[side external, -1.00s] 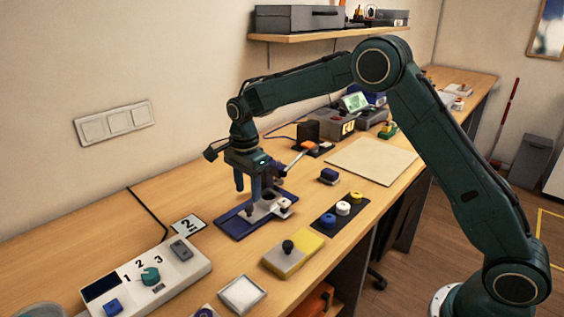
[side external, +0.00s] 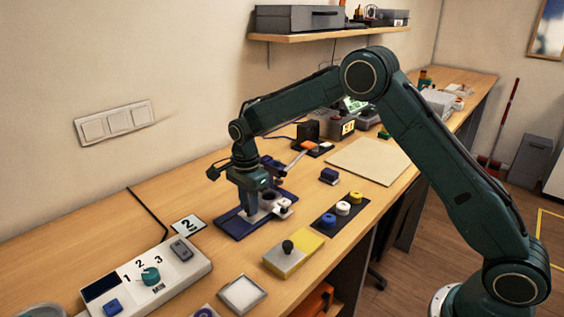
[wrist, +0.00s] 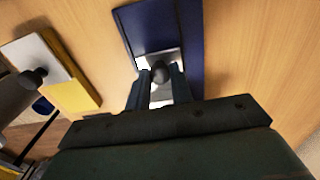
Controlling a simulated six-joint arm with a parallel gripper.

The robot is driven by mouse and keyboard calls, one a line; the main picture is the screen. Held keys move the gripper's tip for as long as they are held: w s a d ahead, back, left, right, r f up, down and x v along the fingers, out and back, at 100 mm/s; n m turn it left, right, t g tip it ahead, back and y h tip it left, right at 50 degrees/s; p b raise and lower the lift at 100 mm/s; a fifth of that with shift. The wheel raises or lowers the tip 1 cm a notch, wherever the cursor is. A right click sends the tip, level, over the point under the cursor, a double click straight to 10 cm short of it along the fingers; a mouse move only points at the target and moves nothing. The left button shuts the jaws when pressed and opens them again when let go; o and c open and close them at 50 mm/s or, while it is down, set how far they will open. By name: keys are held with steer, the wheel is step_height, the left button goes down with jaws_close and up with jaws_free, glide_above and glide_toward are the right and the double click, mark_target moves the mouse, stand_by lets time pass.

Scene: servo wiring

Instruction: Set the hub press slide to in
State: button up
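The hub press has a blue base (side external: 229,224) on the bench, with a grey and white slide part (side external: 284,202) on it. In the wrist view the blue base (wrist: 188,45) lies under the fingers, and a dark knob (wrist: 160,73) stands on the grey slide. My gripper (side external: 253,212) points down, low over the press. In the wrist view its two fingers (wrist: 160,82) stand on either side of the knob, very close to it. I cannot tell whether they touch it. The fingers hide part of the slide.
A yellow and grey block with a black knob (side external: 292,257) sits in front of the press. A dark strip with coloured knobs (side external: 336,213) is to its right. A control box (side external: 150,278) and a card marked 2 (side external: 188,225) are at left. Bare wood lies between.

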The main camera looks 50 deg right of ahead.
mark_target(262, 200)
steer(key=shift+d, duration=2.35)
jaws_close()
steer(key=o, duration=0.9)
jaws_free()
steer(key=shift+o, duration=0.2)
steer(key=shift+a+r, duration=0.1)
steer(key=shift+r, duration=0.1)
steer(key=shift+r, duration=0.6)
step_height(262, 200, up, 12)
steer(key=shift+r, duration=0.15)
